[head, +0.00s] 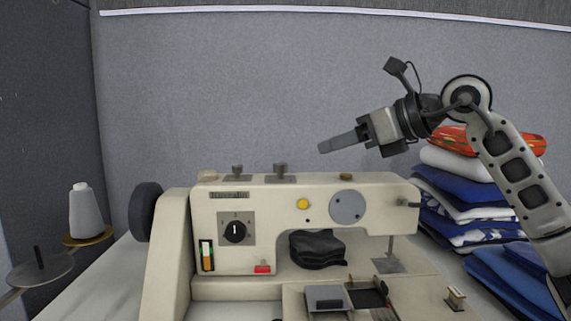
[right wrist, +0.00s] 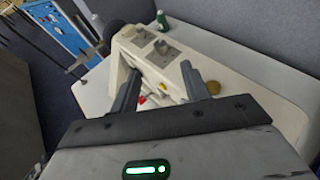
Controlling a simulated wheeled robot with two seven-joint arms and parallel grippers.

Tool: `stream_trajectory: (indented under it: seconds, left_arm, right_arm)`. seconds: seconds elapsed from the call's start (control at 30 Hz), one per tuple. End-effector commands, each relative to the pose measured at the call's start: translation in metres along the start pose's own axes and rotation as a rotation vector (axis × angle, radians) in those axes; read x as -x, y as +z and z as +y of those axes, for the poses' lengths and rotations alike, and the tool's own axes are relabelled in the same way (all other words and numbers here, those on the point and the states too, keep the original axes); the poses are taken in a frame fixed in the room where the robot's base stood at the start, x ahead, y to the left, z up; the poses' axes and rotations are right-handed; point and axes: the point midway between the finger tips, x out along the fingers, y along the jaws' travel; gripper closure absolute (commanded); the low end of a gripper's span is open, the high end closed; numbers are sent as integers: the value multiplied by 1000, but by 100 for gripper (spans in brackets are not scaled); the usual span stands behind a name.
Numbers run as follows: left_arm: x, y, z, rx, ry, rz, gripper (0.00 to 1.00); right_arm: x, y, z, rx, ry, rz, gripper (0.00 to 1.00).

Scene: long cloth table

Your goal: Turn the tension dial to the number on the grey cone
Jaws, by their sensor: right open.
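The tension dial (head: 235,231) is a round black knob with a pale mark on a grey plate, on the left front of the cream sewing machine (head: 275,210). Its mark looks roughly upright; the plate's figures are too small to read. The grey cone (head: 84,212) stands on a spool holder at the left, and I can make out no number on it. My right gripper (head: 324,147) is open and empty, above and behind the machine's top, well apart from the dial. In the right wrist view its two fingers (right wrist: 158,84) are spread above the machine (right wrist: 205,60). My left gripper is out of view.
Metal thread posts (head: 280,172) stick up from the machine's top. A black handwheel (head: 146,211) is at its left end. A stack of folded cloths (head: 452,205) stands at the right. The space before the dial looks clear. A green bottle (right wrist: 162,20) shows behind.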

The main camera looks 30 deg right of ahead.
Motion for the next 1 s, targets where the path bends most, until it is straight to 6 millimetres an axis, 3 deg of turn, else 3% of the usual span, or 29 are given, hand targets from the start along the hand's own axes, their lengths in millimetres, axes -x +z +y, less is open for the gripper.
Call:
stream_trajectory:
  seconds: [0.3, 0.5, 0.7, 1.0]
  left_arm:
    - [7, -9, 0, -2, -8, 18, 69]
    - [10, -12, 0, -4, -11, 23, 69]
    - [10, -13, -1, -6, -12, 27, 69]
    - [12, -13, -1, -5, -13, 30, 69]
  right_arm:
    - [-72, 1, 1, -2, 5, -1, 53]
    - [-106, 1, 1, -2, 3, 0, 53]
    - [-123, 0, 1, 0, 1, 0, 53]
    - [-125, 0, 0, 0, 1, 0, 53]
